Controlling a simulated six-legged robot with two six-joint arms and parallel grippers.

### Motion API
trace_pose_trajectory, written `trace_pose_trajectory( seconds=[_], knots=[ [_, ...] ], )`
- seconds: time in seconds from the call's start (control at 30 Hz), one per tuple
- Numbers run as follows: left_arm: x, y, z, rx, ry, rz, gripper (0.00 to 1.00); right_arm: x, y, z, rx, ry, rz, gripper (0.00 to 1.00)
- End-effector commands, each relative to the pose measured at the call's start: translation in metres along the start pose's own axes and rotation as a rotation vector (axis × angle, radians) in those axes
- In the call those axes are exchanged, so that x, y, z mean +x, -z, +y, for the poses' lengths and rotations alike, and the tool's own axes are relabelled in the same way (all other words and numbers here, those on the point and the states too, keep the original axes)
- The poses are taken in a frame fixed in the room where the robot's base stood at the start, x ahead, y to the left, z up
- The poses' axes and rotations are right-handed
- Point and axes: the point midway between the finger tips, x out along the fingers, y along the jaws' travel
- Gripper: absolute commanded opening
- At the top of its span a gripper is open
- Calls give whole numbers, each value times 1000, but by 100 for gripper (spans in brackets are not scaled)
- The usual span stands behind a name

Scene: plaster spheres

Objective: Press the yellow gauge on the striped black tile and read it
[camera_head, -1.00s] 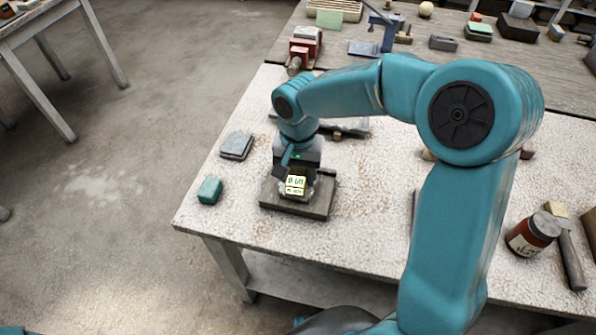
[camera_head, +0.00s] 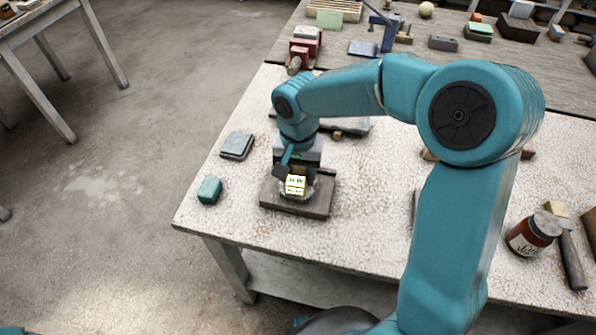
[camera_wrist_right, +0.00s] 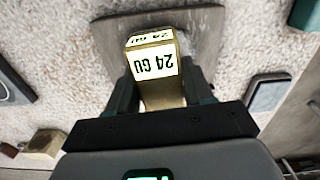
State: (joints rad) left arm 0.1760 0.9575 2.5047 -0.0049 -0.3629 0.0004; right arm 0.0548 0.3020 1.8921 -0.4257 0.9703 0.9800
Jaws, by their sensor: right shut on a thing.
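The yellow gauge (camera_head: 295,188) stands over the dark tile (camera_head: 318,207) near the table's front left corner. My right gripper (camera_head: 291,176) points down at the tile, with the gauge between its fingers. In the right wrist view my gripper (camera_wrist_right: 160,95) is shut on the gauge (camera_wrist_right: 150,42), whose lit faces look to read "24 GU", the wide one upside down. The tile (camera_wrist_right: 205,30) lies behind the gauge there. I cannot make out stripes, or whether the gauge presses on the tile. My left gripper is not in view.
A teal block (camera_head: 209,190) and a grey flat box (camera_head: 237,146) lie left of the tile. A brown jar (camera_head: 533,234) and a hammer (camera_head: 568,255) are at the right. A red vise-like thing (camera_head: 304,48) stands behind. The table's front edge is close to the tile.

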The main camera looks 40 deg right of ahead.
Motion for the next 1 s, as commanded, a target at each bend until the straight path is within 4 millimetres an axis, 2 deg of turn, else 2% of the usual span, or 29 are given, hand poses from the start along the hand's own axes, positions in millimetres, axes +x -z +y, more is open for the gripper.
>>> trace_pose_trajectory(
  seconds=[0.27,1.0],
  knots=[
    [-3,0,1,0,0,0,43,-3,-1,0,-1,-3,-3,27],
    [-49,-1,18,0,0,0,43,-68,0,0,-1,-1,-1,27]
  ],
)
